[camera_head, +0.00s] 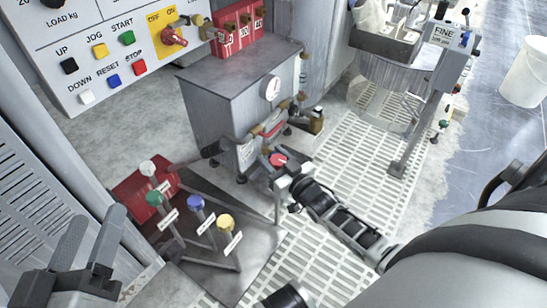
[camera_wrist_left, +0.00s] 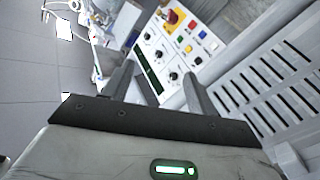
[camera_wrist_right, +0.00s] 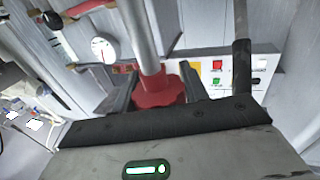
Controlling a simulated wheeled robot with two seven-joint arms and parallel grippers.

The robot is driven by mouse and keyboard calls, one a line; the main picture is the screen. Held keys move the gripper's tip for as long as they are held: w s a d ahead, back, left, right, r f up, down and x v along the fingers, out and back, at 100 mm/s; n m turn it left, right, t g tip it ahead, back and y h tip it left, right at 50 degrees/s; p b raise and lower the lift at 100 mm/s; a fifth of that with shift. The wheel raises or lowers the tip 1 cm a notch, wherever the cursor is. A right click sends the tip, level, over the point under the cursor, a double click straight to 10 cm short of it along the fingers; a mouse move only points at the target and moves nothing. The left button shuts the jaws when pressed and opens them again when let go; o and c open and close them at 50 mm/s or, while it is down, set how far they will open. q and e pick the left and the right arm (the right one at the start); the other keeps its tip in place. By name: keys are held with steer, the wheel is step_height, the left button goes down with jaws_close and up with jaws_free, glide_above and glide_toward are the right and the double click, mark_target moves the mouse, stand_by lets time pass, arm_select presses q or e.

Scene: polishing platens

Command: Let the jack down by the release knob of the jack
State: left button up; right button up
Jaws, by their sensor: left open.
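A red lobed knob (camera_wrist_right: 158,90) sits between the fingers of my right gripper (camera_wrist_right: 160,82), below a grey rod, in the right wrist view. It fills most of the gap, and I cannot tell whether the fingers touch it. In the head view a red knob (camera_head: 278,160) shows at the tip of my right gripper (camera_head: 287,178), in front of the grey cabinet. I cannot make out the rest of the jack clearly. My left gripper (camera_head: 88,240) is open and empty at the lower left; its spread fingers also show in the left wrist view (camera_wrist_left: 158,85).
Labelled posts with white, green (camera_head: 154,198), blue and yellow (camera_head: 226,221) knobs stand on a dark plate between my grippers. A grey cabinet (camera_head: 235,100) with a gauge (camera_head: 270,88) stands behind. A button panel (camera_head: 110,50) is at upper left. Slatted floor (camera_head: 350,150) lies right.

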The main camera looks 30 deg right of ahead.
steer(key=c, duration=0.4)
steer(key=shift+r+m+h+p, duration=0.15)
steer(key=shift+m+h+p, duration=0.15)
steer(key=shift+h, duration=0.2)
steer(key=shift+c, duration=0.2)
steer(key=shift+d+m+h, duration=0.15)
steer(key=shift+m+h, duration=0.25)
steer(key=shift+h, duration=0.2)
arm_select(q)
steer(key=shift+s+d+f+n+g, duration=0.15)
steer(key=shift+s+f+n+g, duration=0.35)
steer(key=shift+f, duration=0.25)
arm_select(e)
steer(key=o, duration=1)
